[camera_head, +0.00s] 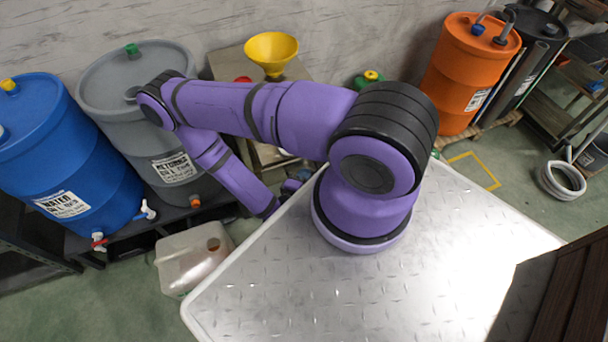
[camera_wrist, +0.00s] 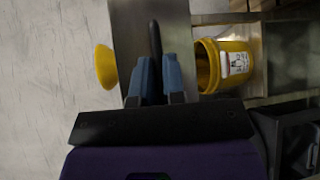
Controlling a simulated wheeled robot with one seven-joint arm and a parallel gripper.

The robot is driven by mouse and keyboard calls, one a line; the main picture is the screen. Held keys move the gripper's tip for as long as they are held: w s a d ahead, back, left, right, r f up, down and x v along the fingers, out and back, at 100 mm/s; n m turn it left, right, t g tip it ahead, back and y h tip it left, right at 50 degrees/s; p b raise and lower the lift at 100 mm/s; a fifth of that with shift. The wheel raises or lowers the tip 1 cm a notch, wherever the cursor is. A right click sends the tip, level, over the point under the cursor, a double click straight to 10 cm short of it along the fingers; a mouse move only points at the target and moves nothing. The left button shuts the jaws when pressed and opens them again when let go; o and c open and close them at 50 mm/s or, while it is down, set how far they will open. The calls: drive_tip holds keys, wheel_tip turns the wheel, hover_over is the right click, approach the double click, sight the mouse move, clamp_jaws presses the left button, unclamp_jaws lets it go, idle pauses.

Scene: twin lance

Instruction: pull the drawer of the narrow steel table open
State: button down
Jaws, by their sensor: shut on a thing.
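The narrow steel table (camera_head: 228,62) stands against the wall, mostly hidden behind my purple arm in the head view. In the wrist view its grey steel front (camera_wrist: 130,30) fills the upper middle, turned sideways. A dark bar handle (camera_wrist: 155,38) stands out from that front. My gripper (camera_wrist: 154,72), with blue fingers, is shut on the handle. I cannot tell how far the drawer is out.
A yellow funnel (camera_head: 272,52) stands on the steel table. A yellow bucket (camera_wrist: 228,65) sits in the table's lower part. A grey drum (camera_head: 125,95) and blue drum (camera_head: 60,150) stand left. A pale jerrycan (camera_head: 190,262) lies below them. An orange drum (camera_head: 465,75) stands right.

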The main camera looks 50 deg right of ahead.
drive_tip(key=c, duration=1.2)
unclamp_jaws()
drive_tip(key=shift+a, duration=0.15)
drive_tip(key=v, duration=1)
drive_tip(key=shift+a+r, duration=0.15)
drive_tip(key=shift+a, duration=0.15)
